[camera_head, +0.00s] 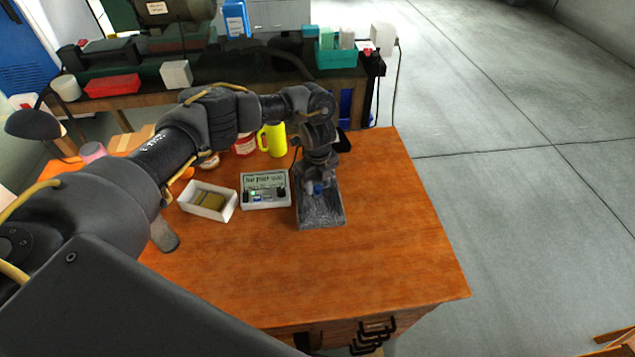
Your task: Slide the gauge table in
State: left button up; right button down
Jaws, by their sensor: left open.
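The gauge table, as far as I can make it out, is the grey speckled stone-like block (322,212) on the orange wooden table. Its upper part is hidden under my left gripper (318,180). My left arm comes in from the left and bends down so the gripper points at the block from above. The gripper is open, with a small blue part (318,188) at its tips. I cannot tell whether the fingers touch it. My right gripper is not in view.
A white readout box (265,200) stands just left of the block, and a white tray (208,213) with yellowish pieces is farther left. A yellow jug (273,140) is behind. The wooden table (380,250) is clear to the right and front, with drawer handles (373,333) at its front edge.

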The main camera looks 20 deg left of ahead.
pick_arm(q)
jog(key=shift+r, duration=0.1)
jog(key=shift+d+r, duration=0.1)
jog(key=shift+r, duration=0.15)
notch_tip(320, 180, up, 10)
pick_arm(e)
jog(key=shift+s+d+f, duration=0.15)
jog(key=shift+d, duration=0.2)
pick_arm(q)
jog(key=shift+r, duration=0.1)
